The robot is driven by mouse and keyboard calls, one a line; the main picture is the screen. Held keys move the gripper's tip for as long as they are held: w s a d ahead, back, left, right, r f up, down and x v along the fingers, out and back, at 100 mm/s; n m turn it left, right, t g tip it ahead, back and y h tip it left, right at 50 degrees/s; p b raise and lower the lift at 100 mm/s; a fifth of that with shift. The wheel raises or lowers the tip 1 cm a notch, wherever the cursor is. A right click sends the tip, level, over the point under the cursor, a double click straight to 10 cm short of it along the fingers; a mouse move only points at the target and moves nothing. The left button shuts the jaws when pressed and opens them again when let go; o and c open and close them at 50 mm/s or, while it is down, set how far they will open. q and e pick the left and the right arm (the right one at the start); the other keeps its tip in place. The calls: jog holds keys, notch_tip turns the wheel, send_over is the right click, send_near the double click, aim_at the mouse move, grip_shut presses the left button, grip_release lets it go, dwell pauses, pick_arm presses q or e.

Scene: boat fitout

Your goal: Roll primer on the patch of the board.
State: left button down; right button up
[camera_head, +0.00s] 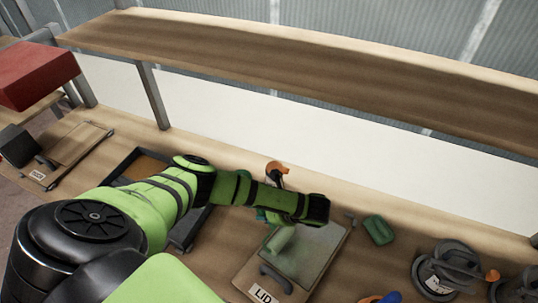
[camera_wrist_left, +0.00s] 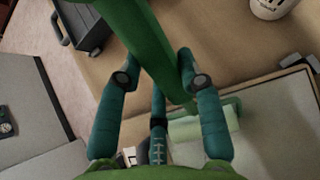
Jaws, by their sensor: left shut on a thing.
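My left gripper (camera_head: 275,214) is over the bench, mostly hidden under its own wrist in the head view. In the left wrist view its teal fingers (camera_wrist_left: 160,80) are shut on the green handle of the paint roller (camera_wrist_left: 150,45). The pale roller sleeve (camera_head: 279,240) is at the upper left part of the board (camera_head: 242,280), which has a dark handle and a LID label. A grey-green patch (camera_head: 318,250) covers much of the board. The sleeve looks close over or touching the patch; I cannot tell which. My right gripper is not in view.
A dark tray (camera_head: 137,162) lies partly behind my left arm. A green block (camera_head: 378,229) stands right of the board, and dark round coils (camera_head: 447,270) lie farther right. A wooden shelf (camera_head: 300,62) overhangs the back. A clipboard-like board (camera_head: 75,145) lies far left.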

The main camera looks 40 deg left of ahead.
pick_arm(q)
jog(key=shift+a, duration=0.7)
jog(key=shift+d, duration=0.1)
jog(key=r, duration=0.7)
jog(key=shift+w+r, duration=0.15)
jog(key=shift+w, duration=0.15)
jog(key=shift+s+r, duration=0.15)
jog(key=shift+r, duration=0.25)
dwell(1.0)
